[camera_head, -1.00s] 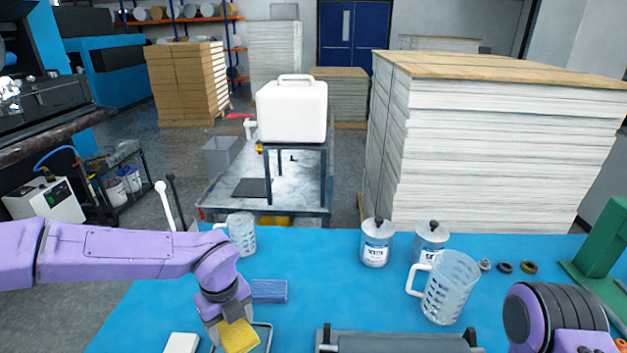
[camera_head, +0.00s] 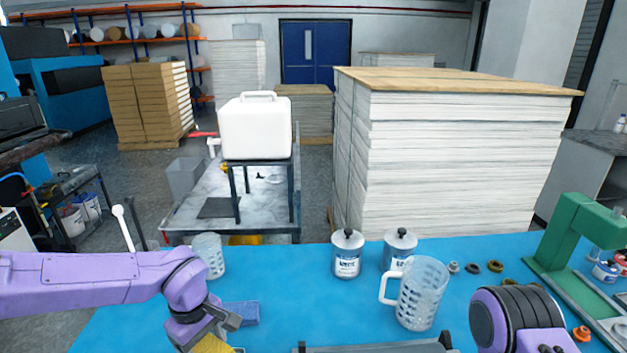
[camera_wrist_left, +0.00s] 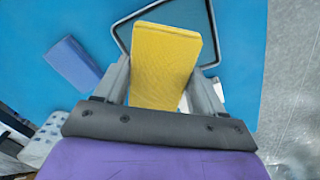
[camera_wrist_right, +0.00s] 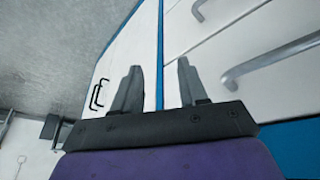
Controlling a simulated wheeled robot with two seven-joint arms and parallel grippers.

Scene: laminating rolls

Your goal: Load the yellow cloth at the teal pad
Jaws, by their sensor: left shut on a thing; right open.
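The yellow cloth (camera_wrist_left: 165,65) is in the jaws of my left gripper (camera_wrist_left: 165,75). In the left wrist view it sticks out past the fingertips, over a dark-rimmed tray (camera_wrist_left: 122,32). I cannot tell whether it touches the tray. In the head view my left gripper (camera_head: 222,322) is low at left, with part of the yellow cloth (camera_head: 212,344) at the bottom edge. I cannot clearly make out a teal pad. My right gripper (camera_wrist_right: 158,88) is open and empty, before white drawer fronts. Its fingers are hidden in the head view.
A blue folded cloth (camera_wrist_left: 75,62) lies left of the tray. On the blue table (camera_head: 300,295) are a clear jug (camera_head: 422,292), a second jug (camera_head: 208,255), two cans (camera_head: 346,254) (camera_head: 399,249), a grey roller device (camera_head: 375,348) and a green press (camera_head: 575,235). The middle is fairly clear.

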